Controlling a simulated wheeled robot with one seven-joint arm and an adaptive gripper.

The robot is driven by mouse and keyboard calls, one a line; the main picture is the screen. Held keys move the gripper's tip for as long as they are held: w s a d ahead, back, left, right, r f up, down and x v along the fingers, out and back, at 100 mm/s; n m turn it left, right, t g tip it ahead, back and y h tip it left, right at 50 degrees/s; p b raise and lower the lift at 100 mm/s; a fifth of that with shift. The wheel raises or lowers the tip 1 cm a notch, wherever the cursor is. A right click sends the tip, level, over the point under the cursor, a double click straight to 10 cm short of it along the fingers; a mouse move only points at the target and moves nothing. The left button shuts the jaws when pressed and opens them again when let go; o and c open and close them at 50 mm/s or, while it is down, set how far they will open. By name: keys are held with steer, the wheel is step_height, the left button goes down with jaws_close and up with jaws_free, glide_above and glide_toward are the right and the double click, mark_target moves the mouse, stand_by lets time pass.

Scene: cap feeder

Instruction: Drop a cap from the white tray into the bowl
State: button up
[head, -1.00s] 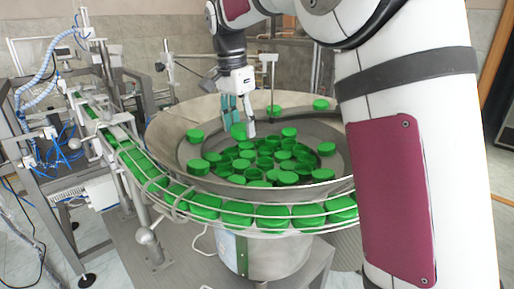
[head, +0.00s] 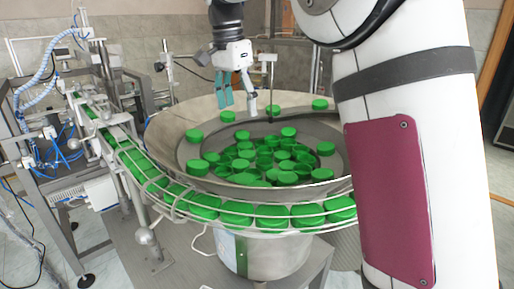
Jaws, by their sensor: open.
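My gripper (head: 238,105) is open above the back part of the large metal bowl (head: 168,135), its fingers spread and nothing between them. A green cap (head: 228,117) lies in the bowl just below the left finger. Another green cap (head: 242,135) lies a little nearer, below the gripper. Many more green caps (head: 262,158) are heaped in the middle of the bowl, and a few sit apart near its rim. I do not see a white tray in this view.
A curved rail track (head: 150,178) with green caps runs around the bowl's left and front and on to a conveyor (head: 100,118) at the left. A thin vertical rod (head: 273,80) stands right of my gripper. My arm hides the bowl's right side.

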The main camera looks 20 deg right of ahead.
step_height(320, 180, up, 7)
steer(key=shift+s+a+f, duration=0.15)
steer(key=shift+a, duration=0.25)
